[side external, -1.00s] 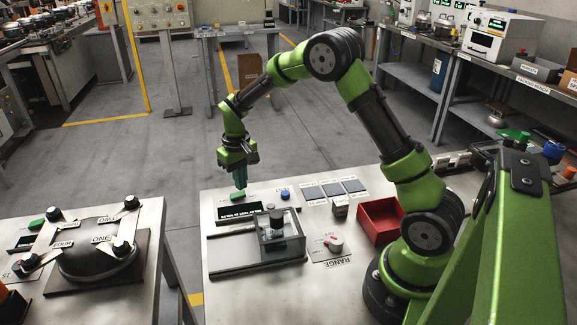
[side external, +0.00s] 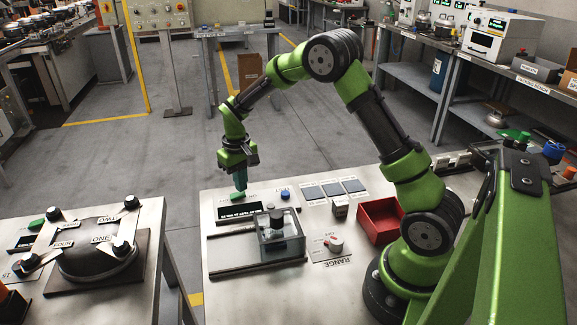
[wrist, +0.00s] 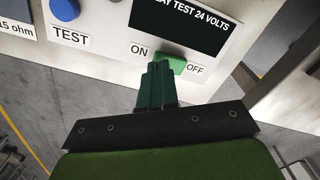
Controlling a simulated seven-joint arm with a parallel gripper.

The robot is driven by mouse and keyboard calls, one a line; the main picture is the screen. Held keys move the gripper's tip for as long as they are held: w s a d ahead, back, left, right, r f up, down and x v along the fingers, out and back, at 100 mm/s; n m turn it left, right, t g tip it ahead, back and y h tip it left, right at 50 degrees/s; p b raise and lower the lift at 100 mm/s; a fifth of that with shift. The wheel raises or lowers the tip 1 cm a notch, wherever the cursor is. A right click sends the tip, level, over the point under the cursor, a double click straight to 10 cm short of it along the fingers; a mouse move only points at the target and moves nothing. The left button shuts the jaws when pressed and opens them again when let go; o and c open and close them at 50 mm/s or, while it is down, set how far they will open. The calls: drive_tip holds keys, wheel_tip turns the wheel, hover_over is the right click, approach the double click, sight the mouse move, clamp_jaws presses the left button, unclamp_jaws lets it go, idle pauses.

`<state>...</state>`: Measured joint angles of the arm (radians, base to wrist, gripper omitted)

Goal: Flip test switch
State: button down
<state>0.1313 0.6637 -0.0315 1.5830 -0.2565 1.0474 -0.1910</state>
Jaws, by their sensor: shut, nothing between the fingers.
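The test switch is a green rocker (wrist: 172,63) between ON and OFF labels on the panel. It also shows in the side external view (side external: 237,195), at the back edge of the bench. My gripper (wrist: 157,68) is shut and empty, with its teal fingertips at the switch, over its ON side. In the side external view my gripper (side external: 241,186) points down onto the switch. The fingers hide part of the rocker. Above it in the wrist view, a black display (wrist: 183,22) reads "TEST 24 VOLTS", its start cut off.
A blue TEST button (wrist: 65,9) sits left of the switch in the wrist view. On the bench are a clear box (side external: 281,240), a RANGE knob (side external: 334,244), several dark pads (side external: 333,189) and a red bin (side external: 380,220). A second bench (side external: 150,215) stands at left.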

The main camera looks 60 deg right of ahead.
sight(244, 194)
drive_tip(key=shift+f, duration=0.75)
drive_tip(key=shift+r, duration=3.55)
drive_tip(key=shift+s+a+f, duration=0.15)
drive_tip(key=shift+s+f, duration=0.3)
drive_tip(key=shift+f, duration=0.05)
drive_tip(key=s+a+r+t+y, duration=0.1)
drive_tip(key=s+a+r+t, duration=0.2)
drive_tip(key=s+a+r, duration=0.2)
drive_tip(key=s+a+r+m+t+y, duration=0.1)
drive_tip(key=s+a+r+t, duration=0.3)
drive_tip(key=s+r, duration=0.6)
drive_tip(key=s+a, duration=0.1)
drive_tip(key=s, duration=0.6)
drive_tip(key=shift+r, duration=0.4)
